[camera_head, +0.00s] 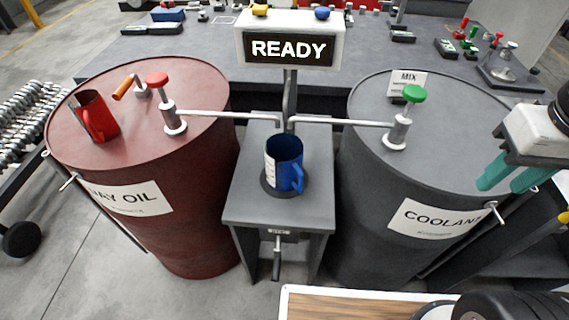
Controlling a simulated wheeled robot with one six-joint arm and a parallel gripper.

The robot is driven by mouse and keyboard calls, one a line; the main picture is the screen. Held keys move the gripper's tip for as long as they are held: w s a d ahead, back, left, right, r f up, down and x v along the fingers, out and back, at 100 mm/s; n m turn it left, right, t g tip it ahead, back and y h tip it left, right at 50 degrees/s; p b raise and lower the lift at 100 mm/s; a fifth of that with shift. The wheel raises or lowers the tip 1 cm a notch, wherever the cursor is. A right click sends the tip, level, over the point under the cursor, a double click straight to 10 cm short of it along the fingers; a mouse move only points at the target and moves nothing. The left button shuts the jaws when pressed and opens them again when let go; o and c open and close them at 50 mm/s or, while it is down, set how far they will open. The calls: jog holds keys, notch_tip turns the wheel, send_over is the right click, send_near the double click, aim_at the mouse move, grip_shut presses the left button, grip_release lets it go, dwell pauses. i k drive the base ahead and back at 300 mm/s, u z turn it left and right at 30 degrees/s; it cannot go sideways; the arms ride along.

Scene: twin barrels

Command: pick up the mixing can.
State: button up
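The mixing can looks to be the blue can (284,163) with a handle at its right front and a white marked strip on its left side. It stands upright on a dark round pad (268,187) on the small grey stand (245,208) between the two barrels. My gripper (507,186) has teal fingers and is at the right, over the right part of the coolant barrel, well away from the blue can. The fingers are apart with nothing seen between them.
The red-brown WAY OIL barrel (190,215) carries a red can (95,115) and a red-knobbed pump (172,115). The dark COOLANT barrel (375,215) has a green-knobbed pump (402,120). Both spouts reach toward the stand below the READY sign (290,20). A wood-topped surface (350,308) is in front.

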aim_at(283, 152)
jog(key=u, duration=3.1)
jog(key=k, duration=1.05)
jog(key=z, duration=0.8)
jog(key=i, duration=0.5)
jog(key=z, duration=0.05)
